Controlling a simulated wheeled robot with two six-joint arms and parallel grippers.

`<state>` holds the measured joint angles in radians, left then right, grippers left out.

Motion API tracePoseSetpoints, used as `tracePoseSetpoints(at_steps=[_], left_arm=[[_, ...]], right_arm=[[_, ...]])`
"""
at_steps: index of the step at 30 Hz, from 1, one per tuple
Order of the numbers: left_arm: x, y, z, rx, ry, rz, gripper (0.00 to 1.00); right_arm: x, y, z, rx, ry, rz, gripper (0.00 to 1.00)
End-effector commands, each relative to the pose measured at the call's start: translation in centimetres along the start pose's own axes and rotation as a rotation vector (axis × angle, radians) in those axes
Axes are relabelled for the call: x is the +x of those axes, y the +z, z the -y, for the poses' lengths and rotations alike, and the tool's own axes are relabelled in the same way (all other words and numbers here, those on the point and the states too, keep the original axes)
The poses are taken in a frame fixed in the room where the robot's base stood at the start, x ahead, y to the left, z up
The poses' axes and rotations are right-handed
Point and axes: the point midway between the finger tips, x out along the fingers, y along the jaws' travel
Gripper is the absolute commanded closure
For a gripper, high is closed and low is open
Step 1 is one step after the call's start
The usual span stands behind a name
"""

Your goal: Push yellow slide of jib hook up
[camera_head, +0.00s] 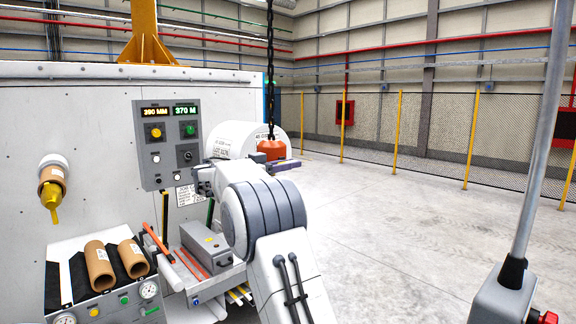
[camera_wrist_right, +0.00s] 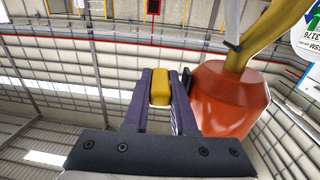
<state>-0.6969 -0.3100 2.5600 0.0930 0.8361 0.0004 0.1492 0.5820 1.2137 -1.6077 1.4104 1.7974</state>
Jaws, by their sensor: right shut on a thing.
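The orange body of the jib hook (camera_head: 270,149) hangs from a black chain (camera_head: 270,60) near the middle of the head view. In the right wrist view the orange body (camera_wrist_right: 228,98) fills the right side, with the yellow hook (camera_wrist_right: 262,35) running from it. My right gripper (camera_head: 285,164) is right at the hook body in the head view, hiding its lower part. In the wrist view its purple fingers are shut on a small yellow block, the yellow slide (camera_wrist_right: 160,92), beside the orange body. My left gripper is not in view.
A white roll (camera_head: 238,138) stands behind the hook. A grey control panel (camera_head: 167,143) is on the white machine wall to the left. A cart with brown tubes (camera_head: 99,265) is at lower left. A grey jib control pole (camera_head: 540,140) stands at right. The floor right of the hook is clear.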

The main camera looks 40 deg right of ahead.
Motion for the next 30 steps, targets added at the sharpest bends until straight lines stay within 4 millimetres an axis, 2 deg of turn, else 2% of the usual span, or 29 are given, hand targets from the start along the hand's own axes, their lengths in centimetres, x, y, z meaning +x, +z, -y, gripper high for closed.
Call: tracePoseSetpoints(at_steps=[14,22,30], left_arm=[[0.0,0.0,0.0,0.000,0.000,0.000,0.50],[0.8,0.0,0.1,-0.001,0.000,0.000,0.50],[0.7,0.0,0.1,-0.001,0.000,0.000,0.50]], right_arm=[[0.0,-0.1,0.0,0.001,0.000,-0.001,1.00],[0.0,-2.9,0.0,0.005,0.000,-0.001,1.00],[0.0,-3.5,-0.1,0.003,-0.001,-0.004,1.00]])
